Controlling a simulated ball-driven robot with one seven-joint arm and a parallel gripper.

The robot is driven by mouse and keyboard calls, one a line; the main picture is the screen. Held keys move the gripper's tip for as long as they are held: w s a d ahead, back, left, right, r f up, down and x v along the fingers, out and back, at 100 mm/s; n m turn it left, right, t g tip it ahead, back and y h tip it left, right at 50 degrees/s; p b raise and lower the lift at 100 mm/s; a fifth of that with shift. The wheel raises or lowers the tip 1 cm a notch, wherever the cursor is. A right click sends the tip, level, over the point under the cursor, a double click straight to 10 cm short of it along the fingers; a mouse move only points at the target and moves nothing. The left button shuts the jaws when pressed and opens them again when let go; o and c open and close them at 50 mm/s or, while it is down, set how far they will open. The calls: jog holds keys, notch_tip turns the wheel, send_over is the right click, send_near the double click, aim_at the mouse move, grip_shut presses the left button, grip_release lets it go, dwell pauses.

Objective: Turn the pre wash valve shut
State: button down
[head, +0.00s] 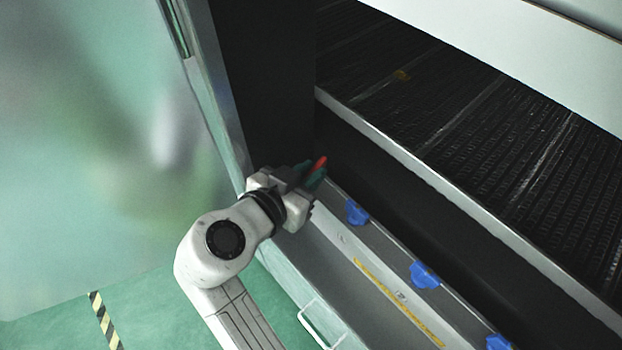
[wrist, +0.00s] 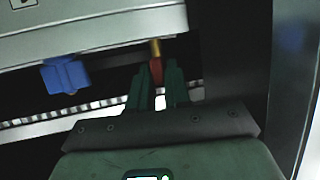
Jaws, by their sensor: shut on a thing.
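A red valve handle (head: 320,163), which I take for the pre wash valve, shows at the far end of the grey ledge in the head view. In the wrist view the red handle (wrist: 156,76) has a brass-coloured end above it and sits between my green fingers. My gripper (head: 315,174) reaches it from the lower left and is shut on it; the gripper also shows in the wrist view (wrist: 157,80). The fingers and the gripper body hide part of the handle and its mount. I cannot read a label for it.
Several blue handles (head: 424,275) line the ledge to the right; the nearest also shows in the wrist view (wrist: 65,75). A dark mesh belt (head: 480,110) lies behind. A green door or panel (head: 90,140) stands left. A white pull handle (head: 318,325) juts out below.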

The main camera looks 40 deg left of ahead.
jog(key=shift+a+m+h+b, duration=0.15)
jog(key=shift+m+h+b, duration=0.15)
jog(key=shift+m+h, duration=0.25)
jog(key=shift+h, duration=0.35)
jog(key=c, duration=1.2)
grip_release()
jog(key=shift+o, duration=0.2)
jog(key=b+v, duration=0.1)
jog(key=v, duration=1)
jog(key=shift+f, duration=0.15)
